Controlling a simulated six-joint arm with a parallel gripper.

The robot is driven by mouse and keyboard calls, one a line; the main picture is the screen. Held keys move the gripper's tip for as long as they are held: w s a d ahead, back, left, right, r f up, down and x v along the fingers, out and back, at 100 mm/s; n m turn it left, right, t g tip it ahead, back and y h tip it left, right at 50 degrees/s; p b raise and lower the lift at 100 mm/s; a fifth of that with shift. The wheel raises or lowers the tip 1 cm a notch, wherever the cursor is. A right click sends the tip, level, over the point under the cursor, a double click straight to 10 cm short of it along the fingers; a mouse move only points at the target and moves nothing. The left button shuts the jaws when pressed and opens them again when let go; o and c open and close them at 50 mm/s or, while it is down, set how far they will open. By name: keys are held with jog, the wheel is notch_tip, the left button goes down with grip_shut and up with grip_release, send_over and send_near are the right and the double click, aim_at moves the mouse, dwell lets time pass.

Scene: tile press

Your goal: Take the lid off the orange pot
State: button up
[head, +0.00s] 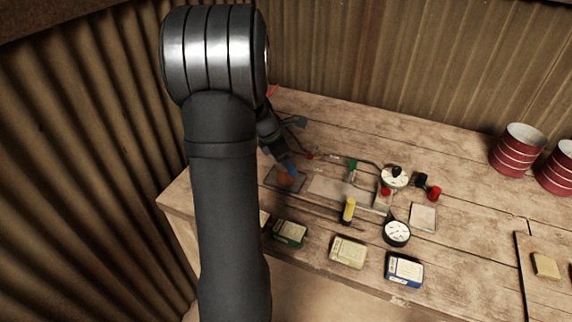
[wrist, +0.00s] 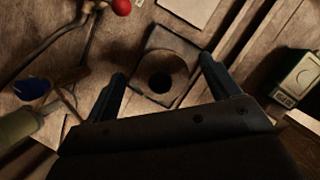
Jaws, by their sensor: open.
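A small orange-brown round thing, which looks like the orange pot (head: 285,181), sits on a dark square plate (head: 272,184) at the left of the bench. In the wrist view the round pot (wrist: 178,66) shows from above on the same plate (wrist: 157,40), with a dark round spot in its middle. I cannot tell whether that spot is a lid knob or an opening. My gripper (head: 291,170) is over the pot, partly hidden behind my arm in the head view. In the wrist view its fingers (wrist: 165,84) are apart, one each side of the pot, with nothing held.
Right of the pot stand a yellow handle (head: 348,210), a green-topped part (head: 352,168), a white dial (head: 394,178), a black-rimmed gauge (head: 397,233) and a red knob (head: 434,193). Tins, including a green one (head: 290,232), line the front. Red striped drums (head: 518,150) stand far right.

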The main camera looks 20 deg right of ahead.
jog(key=shift+c, duration=0.2)
jog(key=c, duration=1)
